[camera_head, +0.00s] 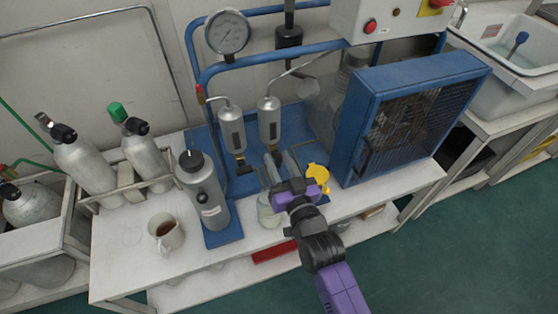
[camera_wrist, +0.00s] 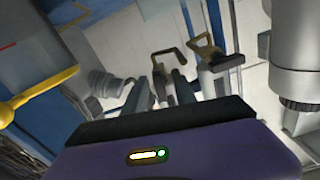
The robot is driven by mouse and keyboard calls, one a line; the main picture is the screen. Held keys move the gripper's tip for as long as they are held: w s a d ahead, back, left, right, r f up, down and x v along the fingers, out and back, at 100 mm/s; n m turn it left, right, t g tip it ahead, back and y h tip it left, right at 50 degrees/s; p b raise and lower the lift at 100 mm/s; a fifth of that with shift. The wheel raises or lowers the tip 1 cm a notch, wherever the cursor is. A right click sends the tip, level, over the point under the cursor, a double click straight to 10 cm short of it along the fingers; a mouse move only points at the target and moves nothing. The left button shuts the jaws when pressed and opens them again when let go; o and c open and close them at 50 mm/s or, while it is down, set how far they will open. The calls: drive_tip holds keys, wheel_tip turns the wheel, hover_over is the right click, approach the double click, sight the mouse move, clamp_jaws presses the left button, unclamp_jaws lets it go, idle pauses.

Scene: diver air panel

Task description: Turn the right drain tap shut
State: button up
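The two drain taps sit low under the two silver cylinders, the left one (camera_head: 232,130) and the right one (camera_head: 268,118). In the wrist view a dark bent tap handle (camera_wrist: 168,54) and a brown bent handle (camera_wrist: 204,48) stand side by side; the dark one seems to belong to the right drain tap. My gripper (camera_head: 277,163) reaches in below the right cylinder and hides most of the right tap in the head view. Its two fingers (camera_wrist: 160,92) are apart, with the dark-handled tap just beyond and between them. I cannot tell whether they touch it.
A blue-framed fan unit (camera_head: 400,120) stands close on the right, with a yellow funnel-like piece (camera_head: 318,175) beside my gripper. A grey bottle (camera_head: 203,190) stands left and a glass jar (camera_head: 268,212) in front. A mug (camera_head: 165,232) is on the bench.

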clamp_jaws()
drive_tip(key=shift+m, duration=0.4)
drive_tip(key=m+p, duration=0.1)
drive_tip(key=m, duration=0.1)
drive_tip(key=shift+m, duration=0.4)
drive_tip(key=m, duration=0.4)
drive_tip(key=shift+m+p, duration=0.3)
drive_tip(key=shift+p, duration=0.05)
drive_tip(key=m, duration=0.4)
drive_tip(key=shift+m, duration=1.9)
